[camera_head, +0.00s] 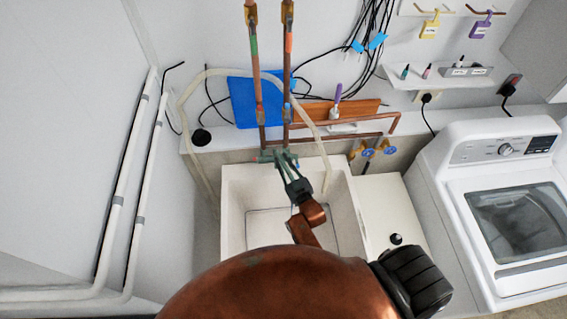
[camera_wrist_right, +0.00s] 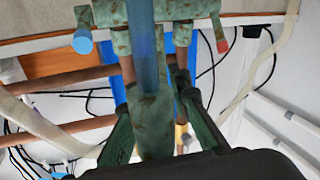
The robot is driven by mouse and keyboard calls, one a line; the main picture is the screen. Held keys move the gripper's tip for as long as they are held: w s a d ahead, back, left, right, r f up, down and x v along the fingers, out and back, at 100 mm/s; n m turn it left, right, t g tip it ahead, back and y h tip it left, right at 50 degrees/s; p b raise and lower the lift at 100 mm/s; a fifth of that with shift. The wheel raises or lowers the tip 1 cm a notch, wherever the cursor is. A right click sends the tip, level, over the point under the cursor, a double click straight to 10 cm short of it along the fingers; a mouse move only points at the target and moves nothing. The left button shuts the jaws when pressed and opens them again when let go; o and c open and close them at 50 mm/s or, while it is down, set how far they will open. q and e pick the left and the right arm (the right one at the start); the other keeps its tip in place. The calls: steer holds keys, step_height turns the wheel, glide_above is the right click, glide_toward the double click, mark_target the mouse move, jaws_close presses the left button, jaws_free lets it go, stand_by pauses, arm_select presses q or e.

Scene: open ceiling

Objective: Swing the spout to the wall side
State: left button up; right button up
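The faucet (camera_head: 279,156) is mottled green and stands at the back edge of the white sink (camera_head: 233,182). Its green spout (camera_wrist_right: 148,118) shows large in the right wrist view, reaching toward the camera. My right gripper (camera_head: 288,174) is just in front of the faucet, over the sink. In the right wrist view its two dark green fingers (camera_wrist_right: 152,108) lie on either side of the spout, apart from each other. Any contact with the spout is hard to make out. The faucet also shows handles with a blue tip and a red tip in the wrist view. My left gripper is not in view.
Copper pipes (camera_head: 257,75) rise above the faucet along the wall. A pale hose (camera_head: 182,120) loops to the left of the sink. A white washer (camera_head: 490,150) stands at the right, with a white cabinet top (camera_head: 385,200) beside the sink. White wall pipes (camera_head: 120,190) run at the left.

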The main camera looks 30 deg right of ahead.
steer(key=o, duration=0.3)
steer(key=shift+f, duration=0.25)
steer(key=shift+s, duration=0.1)
steer(key=shift+s, duration=0.2)
steer(key=s, duration=1.1)
steer(key=shift+s, duration=0.3)
steer(key=shift+c, duration=0.4)
